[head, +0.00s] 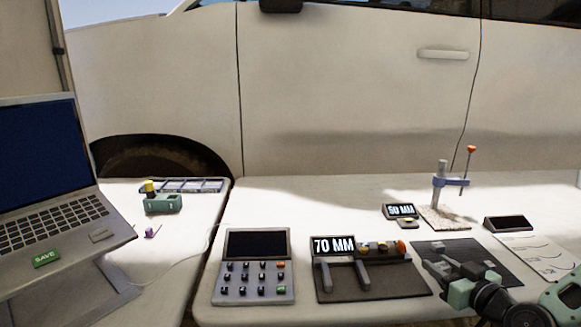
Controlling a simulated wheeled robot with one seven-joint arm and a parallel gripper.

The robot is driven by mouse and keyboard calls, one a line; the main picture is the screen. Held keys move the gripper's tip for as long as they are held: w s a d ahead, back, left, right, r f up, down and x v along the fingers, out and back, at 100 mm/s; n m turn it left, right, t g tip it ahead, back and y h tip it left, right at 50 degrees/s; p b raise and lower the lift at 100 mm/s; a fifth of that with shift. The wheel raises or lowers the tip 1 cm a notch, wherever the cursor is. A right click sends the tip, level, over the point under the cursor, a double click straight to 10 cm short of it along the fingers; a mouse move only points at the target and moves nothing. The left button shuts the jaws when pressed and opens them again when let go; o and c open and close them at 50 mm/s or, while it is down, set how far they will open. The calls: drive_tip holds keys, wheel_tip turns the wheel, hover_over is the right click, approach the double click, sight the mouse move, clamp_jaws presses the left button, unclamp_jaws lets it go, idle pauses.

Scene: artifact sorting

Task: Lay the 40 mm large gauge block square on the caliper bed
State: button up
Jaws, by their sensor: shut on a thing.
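The caliper bed (390,287) is a dark flat base right of centre on the near table. Two grey jaws stand on it, with a display (334,246) reading "70 MM" behind them. Small grey, yellow and orange parts sit along its back edge. My gripper (440,262) is at the lower right, over a dark mat and right of the caliper bed, apart from the jaws. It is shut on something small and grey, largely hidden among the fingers. I cannot tell its size marking or whether it is the 40 mm gauge block.
The dark mat (500,258) lies under my gripper. Behind are a "50 MM" display (399,211), a stand with an orange knob (440,190) and a small dark display (508,223). A keypad box (254,268) stands left of the caliper. A laptop (45,190) is far left.

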drive_tip(key=shift+s+a+f+n+y, duration=0.2)
drive_tip(key=shift+s+a+f, duration=0.1)
drive_tip(key=shift+a, duration=0.15)
drive_tip(key=shift+s+a+f+n+y, duration=0.1)
drive_tip(key=shift+s+a+f+y, duration=0.15)
drive_tip(key=shift+a, duration=0.15)
drive_tip(key=shift+s+r+p, duration=0.1)
drive_tip(key=shift+r+p, duration=0.2)
drive_tip(key=shift+p, duration=0.4)
drive_tip(key=shift+s+d+f+m+h+p, duration=0.1)
drive_tip(key=shift+s+d+m+h+p, duration=0.3)
drive_tip(key=shift+p, duration=0.8)
drive_tip(key=s+h+p, duration=0.1)
drive_tip(key=p, duration=0.2)
drive_tip(key=shift+d+f+m+t, duration=0.1)
drive_tip(key=shift+f+m+t, duration=0.05)
drive_tip(key=shift+m+t, duration=0.2)
drive_tip(key=shift+s+a+f+m+h+p, duration=0.1)
drive_tip(key=shift+s+f+m+h+p, duration=0.35)
drive_tip(key=shift+s+p, duration=0.45)
drive_tip(key=shift+s+a+f+m+h+p, duration=0.2)
drive_tip(key=shift+s+h+p, duration=0.45)
drive_tip(key=shift+p, duration=0.4)
drive_tip(key=shift+s+a+f+m+h+p, duration=0.1)
drive_tip(key=shift+s+f+m+h+p, duration=0.3)
drive_tip(key=shift+s+p, duration=0.5)
